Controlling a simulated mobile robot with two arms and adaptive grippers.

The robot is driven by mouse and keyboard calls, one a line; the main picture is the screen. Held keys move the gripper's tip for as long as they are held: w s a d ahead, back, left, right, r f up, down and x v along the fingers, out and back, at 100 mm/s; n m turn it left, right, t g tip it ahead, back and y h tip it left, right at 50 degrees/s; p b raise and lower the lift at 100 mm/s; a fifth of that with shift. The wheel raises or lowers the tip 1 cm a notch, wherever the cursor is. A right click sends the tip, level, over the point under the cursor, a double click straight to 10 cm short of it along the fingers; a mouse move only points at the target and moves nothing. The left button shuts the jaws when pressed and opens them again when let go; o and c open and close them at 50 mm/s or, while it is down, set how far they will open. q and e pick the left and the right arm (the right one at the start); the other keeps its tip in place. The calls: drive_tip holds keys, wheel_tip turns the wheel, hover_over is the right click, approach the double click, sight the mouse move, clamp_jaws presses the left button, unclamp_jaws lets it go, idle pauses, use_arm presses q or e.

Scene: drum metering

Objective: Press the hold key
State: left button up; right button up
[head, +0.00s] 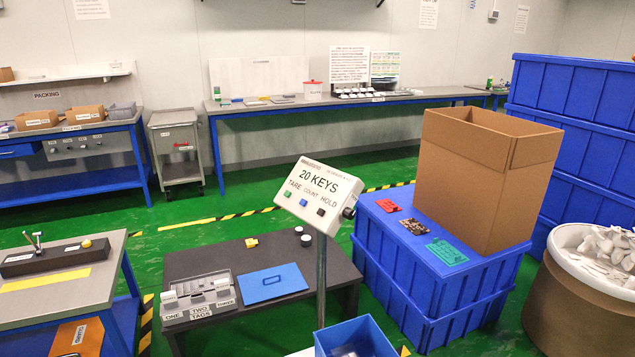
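A white indicator box (319,170) stands on a grey post (321,270) in the middle of the head view. It faces me, tilted, and its display reads "20 KEYS". Below are the labels TARE, COUNT and HOLD, with a row of small keys under them. The key under HOLD is the dark one (320,212) at the right end. A round dark knob is on the box's right side. Neither of my grippers is in view.
A blue open bin (357,337) stands at the post's foot. Behind is a low dark table (215,262) with a tag tray and a blue plate (271,282). Right are blue crates (395,262) bearing a cardboard box (475,190), and a drum of white pieces (562,312).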

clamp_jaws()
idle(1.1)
